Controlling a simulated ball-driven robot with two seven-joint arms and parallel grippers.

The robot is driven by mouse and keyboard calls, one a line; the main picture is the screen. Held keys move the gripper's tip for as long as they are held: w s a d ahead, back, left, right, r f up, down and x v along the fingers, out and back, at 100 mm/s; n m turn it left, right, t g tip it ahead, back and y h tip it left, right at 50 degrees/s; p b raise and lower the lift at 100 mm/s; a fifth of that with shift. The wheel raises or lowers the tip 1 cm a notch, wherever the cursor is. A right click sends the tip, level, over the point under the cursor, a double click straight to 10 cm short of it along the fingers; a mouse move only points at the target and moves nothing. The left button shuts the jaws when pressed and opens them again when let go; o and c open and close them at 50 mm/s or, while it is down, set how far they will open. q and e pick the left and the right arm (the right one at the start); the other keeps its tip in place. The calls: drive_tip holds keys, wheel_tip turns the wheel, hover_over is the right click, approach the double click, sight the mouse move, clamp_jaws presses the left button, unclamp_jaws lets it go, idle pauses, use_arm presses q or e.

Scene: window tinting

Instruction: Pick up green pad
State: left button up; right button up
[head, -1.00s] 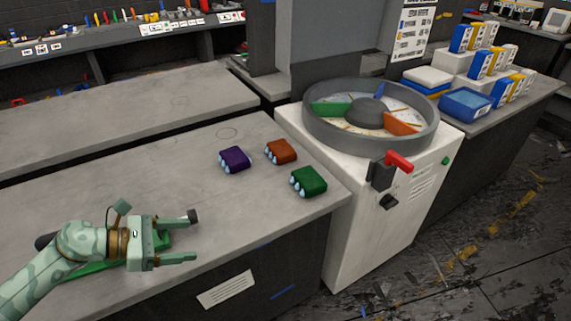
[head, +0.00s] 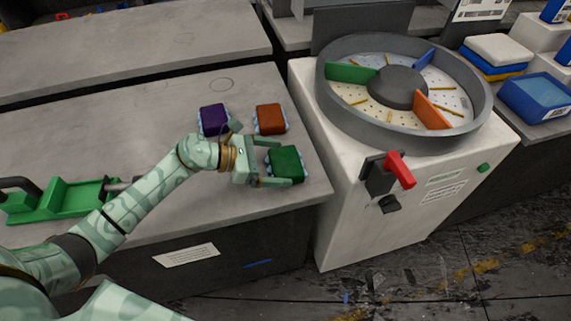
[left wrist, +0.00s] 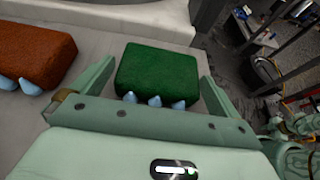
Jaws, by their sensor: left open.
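The green pad (head: 286,163) lies on the grey bench near its right front corner. It also shows in the left wrist view (left wrist: 158,72), with light-blue bumps along its near side. My left gripper (head: 280,167) is open, its two fingers one on each side of the green pad. In the left wrist view, small gaps show between the pad and the fingers of my left gripper (left wrist: 157,80). My right gripper is not in view.
An orange-brown pad (head: 270,119) and a purple pad (head: 213,120) lie just behind. A green tool (head: 60,199) lies at the left on the bench. A white machine with a round dial (head: 400,88) and red lever (head: 400,170) stands at the right.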

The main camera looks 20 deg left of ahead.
sight(277, 162)
use_arm(q)
drive_tip(key=x, duration=0.3)
drive_tip(key=shift+w+d+f, duration=0.1)
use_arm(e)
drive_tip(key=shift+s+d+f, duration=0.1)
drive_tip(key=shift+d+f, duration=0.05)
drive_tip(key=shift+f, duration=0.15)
use_arm(q)
drive_tip(key=c, duration=0.7)
drive_tip(key=shift+c, duration=0.2)
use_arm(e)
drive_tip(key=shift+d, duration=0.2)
